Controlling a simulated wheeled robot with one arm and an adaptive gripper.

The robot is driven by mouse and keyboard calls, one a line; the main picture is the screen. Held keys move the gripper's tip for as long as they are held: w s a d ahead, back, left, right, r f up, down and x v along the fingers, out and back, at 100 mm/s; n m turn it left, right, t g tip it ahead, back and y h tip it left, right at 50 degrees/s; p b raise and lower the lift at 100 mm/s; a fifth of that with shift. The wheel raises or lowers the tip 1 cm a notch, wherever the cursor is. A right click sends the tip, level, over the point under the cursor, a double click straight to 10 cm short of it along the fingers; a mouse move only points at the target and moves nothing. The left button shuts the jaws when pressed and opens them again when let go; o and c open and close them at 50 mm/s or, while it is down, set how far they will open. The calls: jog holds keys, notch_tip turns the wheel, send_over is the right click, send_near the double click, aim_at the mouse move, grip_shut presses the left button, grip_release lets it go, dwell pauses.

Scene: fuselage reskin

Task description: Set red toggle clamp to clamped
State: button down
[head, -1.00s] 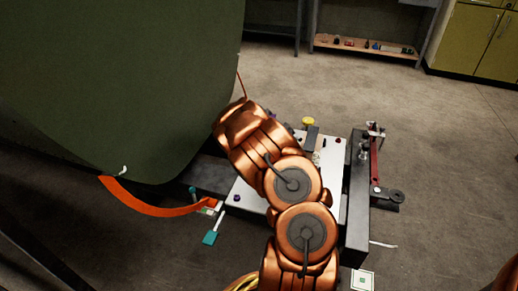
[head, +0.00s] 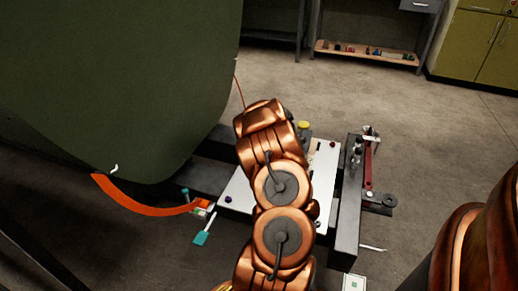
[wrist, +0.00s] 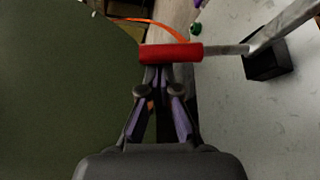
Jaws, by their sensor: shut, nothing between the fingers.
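The red toggle clamp shows in the wrist view as a red cylindrical handle (wrist: 170,53) lying nearly level across the picture. A metal rod runs right from it to an angled bar and a dark base (wrist: 268,64) on a pale plate. My gripper (wrist: 158,78) is shut and empty, its fingertips just below the handle in the picture. I cannot tell whether they touch it. In the head view my copper arm reaches over the plate, and neither my gripper nor this clamp handle can be made out.
The pale plate (head: 236,191) lies beside a dark beam (head: 348,215) with a red bar (head: 369,165) at its right. A large green panel (head: 120,80) fills the left, with an orange strip (head: 140,205) below. Open floor (head: 440,130) lies at the right.

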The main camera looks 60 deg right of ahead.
jog(key=shift+s+r+m, duration=0.1)
jog(key=shift+s+m, duration=0.1)
jog(key=shift+m, duration=0.1)
dwell(0.5)
jog(key=b+v, duration=0.2)
jog(key=v, duration=0.8)
jog(key=shift+s, duration=0.1)
dwell(0.4)
